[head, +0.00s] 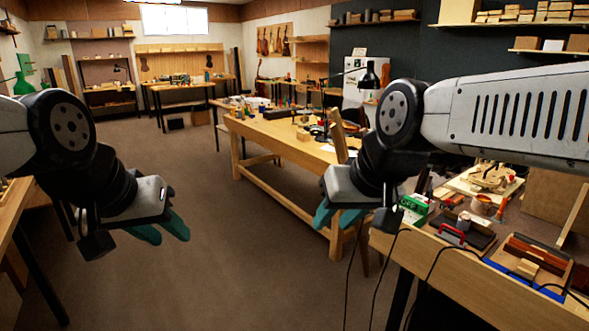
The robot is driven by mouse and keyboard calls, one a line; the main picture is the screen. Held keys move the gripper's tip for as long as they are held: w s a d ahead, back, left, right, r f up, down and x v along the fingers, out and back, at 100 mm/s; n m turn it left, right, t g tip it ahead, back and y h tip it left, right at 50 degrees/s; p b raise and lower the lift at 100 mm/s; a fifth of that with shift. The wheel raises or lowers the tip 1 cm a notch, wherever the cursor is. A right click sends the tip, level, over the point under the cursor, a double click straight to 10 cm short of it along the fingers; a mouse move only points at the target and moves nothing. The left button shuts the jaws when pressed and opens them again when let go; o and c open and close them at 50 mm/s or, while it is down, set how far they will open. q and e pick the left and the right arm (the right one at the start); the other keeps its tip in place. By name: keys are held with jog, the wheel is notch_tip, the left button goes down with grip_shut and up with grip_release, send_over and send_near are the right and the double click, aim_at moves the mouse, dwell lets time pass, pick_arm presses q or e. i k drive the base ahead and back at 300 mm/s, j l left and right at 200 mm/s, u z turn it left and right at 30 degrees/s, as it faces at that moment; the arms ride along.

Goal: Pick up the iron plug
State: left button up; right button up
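I cannot make out the iron plug in the head view. A small dark object with a red handle (452,234), perhaps the iron, sits on the right-hand bench. Thin black cables (379,270) hang over that bench's front edge, and their lower ends leave the picture. My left gripper (165,231) hangs over open floor at the left, its teal fingers apart and empty. My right gripper (335,219) is left of the right-hand bench, its teal fingers apart with nothing seen between them. My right wrist hides part of the bench's far end.
The right-hand bench (465,284) also holds a green box (415,207), a wooden tray with reddish-brown blocks (537,254) and several small tools. A long wooden worktable (280,139) stands in the middle behind. Another bench edge (12,215) is at far left. The brown floor (215,285) between is clear.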

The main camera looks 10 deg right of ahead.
aim_at(429, 193)
jog(key=i+z, duration=0.35)
jog(key=i, duration=0.15)
jog(key=i+j+z, duration=0.1)
jog(key=i+z, duration=0.25)
jog(key=i+j+z, duration=0.25)
jog(key=i+z, duration=0.15)
jog(key=i, duration=0.2)
jog(key=i+j+z, duration=0.1)
jog(key=i+z, duration=0.2)
jog(key=z, duration=0.2)
jog(key=i+j+z, duration=0.2)
jog(key=z, duration=0.25)
jog(key=i+j+z, duration=0.3)
jog(key=z, duration=0.2)
jog(key=i+j+z, duration=0.15)
jog(key=j+z, duration=0.35)
jog(key=i+j+z, duration=0.3)
jog(key=k+j, duration=0.05)
jog(key=k, duration=0.05)
